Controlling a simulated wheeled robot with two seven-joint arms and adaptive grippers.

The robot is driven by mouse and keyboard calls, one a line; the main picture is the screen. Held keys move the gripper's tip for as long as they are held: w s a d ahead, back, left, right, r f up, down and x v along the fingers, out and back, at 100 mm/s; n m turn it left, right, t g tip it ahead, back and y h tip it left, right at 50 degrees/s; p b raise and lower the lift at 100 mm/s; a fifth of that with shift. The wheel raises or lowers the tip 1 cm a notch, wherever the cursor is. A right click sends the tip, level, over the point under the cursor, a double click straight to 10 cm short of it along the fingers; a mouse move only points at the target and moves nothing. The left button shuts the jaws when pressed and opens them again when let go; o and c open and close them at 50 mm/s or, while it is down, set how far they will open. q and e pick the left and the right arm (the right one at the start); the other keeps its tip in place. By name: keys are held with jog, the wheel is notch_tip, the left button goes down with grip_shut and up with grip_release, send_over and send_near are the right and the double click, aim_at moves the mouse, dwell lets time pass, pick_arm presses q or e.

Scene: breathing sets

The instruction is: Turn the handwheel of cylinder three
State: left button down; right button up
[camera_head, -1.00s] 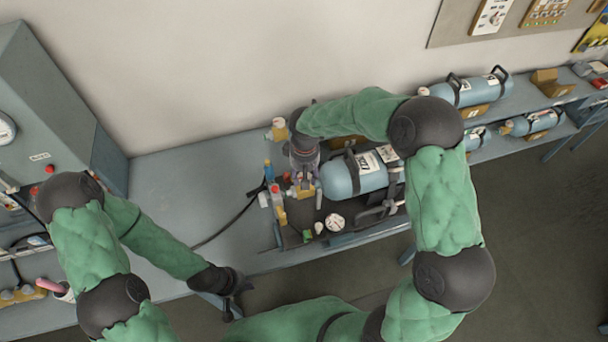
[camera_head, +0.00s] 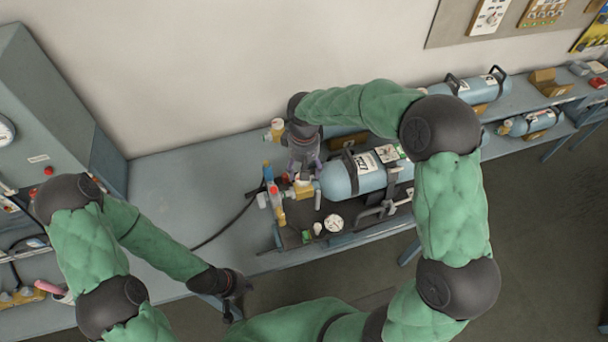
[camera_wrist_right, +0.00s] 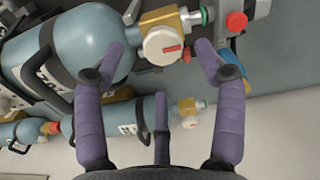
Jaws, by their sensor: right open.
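A blue cylinder (camera_head: 338,184) lies on the bench rig; its number is not readable. Its brass valve (camera_wrist_right: 188,20) carries a pale round handwheel (camera_wrist_right: 163,45) with a red mark, which also shows in the head view (camera_head: 303,181). My right gripper (camera_wrist_right: 160,48) is open, its fingertips on either side of the handwheel in the wrist view, with gaps visible and no clear contact. In the head view the right gripper (camera_head: 304,166) is just behind the valve. My left gripper (camera_head: 236,291) hangs by the bench's front edge, away from the cylinders; its fingers are too dark to read.
A second cylinder with its own pale handwheel (camera_wrist_right: 188,106) lies behind the first. A red knob (camera_wrist_right: 236,22) and a gauge (camera_head: 334,223) are close to the valve. A black hose (camera_head: 224,228) crosses the bench.

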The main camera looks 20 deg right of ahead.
notch_tip(320, 180, up, 7)
jog(key=shift+f, duration=0.15)
dwell(0.6)
